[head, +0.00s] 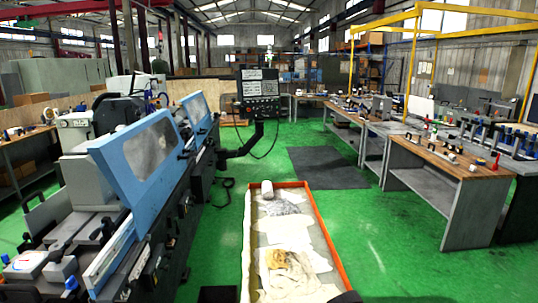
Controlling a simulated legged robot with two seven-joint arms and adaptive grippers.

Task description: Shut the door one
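The cylindrical grinder stands at the left, with two light-blue sliding doors along its front. The nearer door (148,150) is a slanted blue panel with a clear window. The farther door (197,108) is a similar, smaller-looking panel just beyond it. Left of the nearer door, the front of the machine is uncovered and its grey inner table (88,222) shows. A blue lower front panel (112,258) runs along this uncovered part. I cannot tell which door is called one. Neither of my grippers can be made out in the head view.
A control panel (259,88) hangs on an arm beyond the doors. An orange-rimmed tray (327,240) with pale sheets and a roll lies right of the grinder. A wooden-topped workbench (440,153) stands at the right. Green floor (385,240) is free between tray and bench.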

